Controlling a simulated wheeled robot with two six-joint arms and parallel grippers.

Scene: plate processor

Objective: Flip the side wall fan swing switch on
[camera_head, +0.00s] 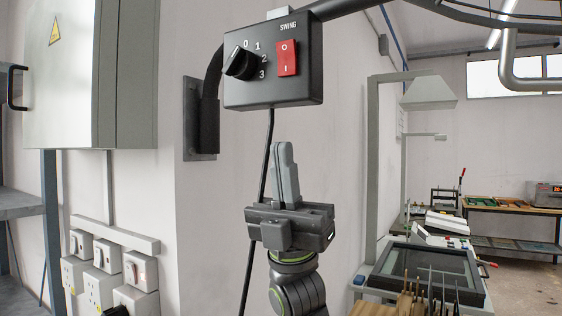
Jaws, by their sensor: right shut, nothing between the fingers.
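The fan's black control box (300,92) is mounted on the wall at the upper middle of the head view. Its red swing switch (286,58) sits on the right of its face, under the word SWING, with a circle above and a bar below. A black speed knob (240,65) marked 0 to 3 is left of it. My right gripper (285,148) points upward below the box, apart from it. Its fingers are shut and empty. My left gripper is not in view.
A grey electrical cabinet (75,75) hangs at the left, with several white sockets (100,260) below it. A black cable (266,150) hangs from the box behind my gripper. A bench with a dark-framed panel (425,270) stands at the lower right.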

